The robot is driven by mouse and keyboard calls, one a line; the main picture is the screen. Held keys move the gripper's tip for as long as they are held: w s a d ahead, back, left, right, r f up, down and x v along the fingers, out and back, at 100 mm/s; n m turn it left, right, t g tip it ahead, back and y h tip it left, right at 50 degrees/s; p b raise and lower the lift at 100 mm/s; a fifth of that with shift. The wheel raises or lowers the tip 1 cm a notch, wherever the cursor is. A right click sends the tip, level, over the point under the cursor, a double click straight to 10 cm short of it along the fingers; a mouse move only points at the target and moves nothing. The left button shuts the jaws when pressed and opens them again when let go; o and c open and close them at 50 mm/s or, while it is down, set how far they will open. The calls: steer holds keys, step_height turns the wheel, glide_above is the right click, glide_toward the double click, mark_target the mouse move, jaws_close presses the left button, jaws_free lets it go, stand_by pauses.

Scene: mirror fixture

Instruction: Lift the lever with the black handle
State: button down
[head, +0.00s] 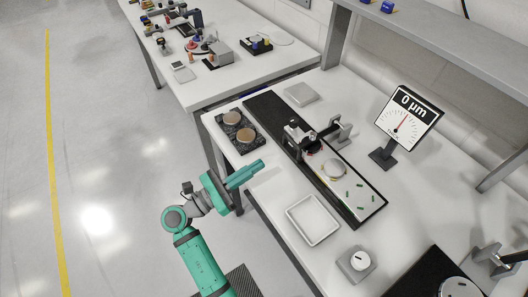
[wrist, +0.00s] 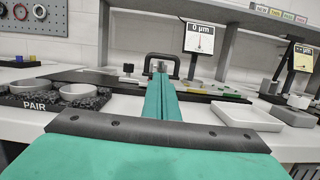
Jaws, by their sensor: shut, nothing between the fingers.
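The mirror fixture (head: 335,134) stands on a long black-edged plate on the white table in the head view. A lever with a black arched handle (wrist: 163,57) shows upright in the middle of the wrist view; in the head view the black handle (head: 308,149) is small, at the fixture's near side. My teal gripper (head: 258,166) is at the table's front edge, left of the fixture and apart from it. Its fingers are shut and empty. In the wrist view the fingers (wrist: 161,80) point at the handle, and their tips overlap its lower part in the picture.
A white tray (head: 291,213) lies right of my gripper. A gauge display (head: 408,113) reading 0 µm stands behind. A shelf overhangs the table's back.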

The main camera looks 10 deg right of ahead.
steer(key=x, duration=0.9)
steer(key=shift+d+r, duration=0.1)
steer(key=shift+w, duration=0.1)
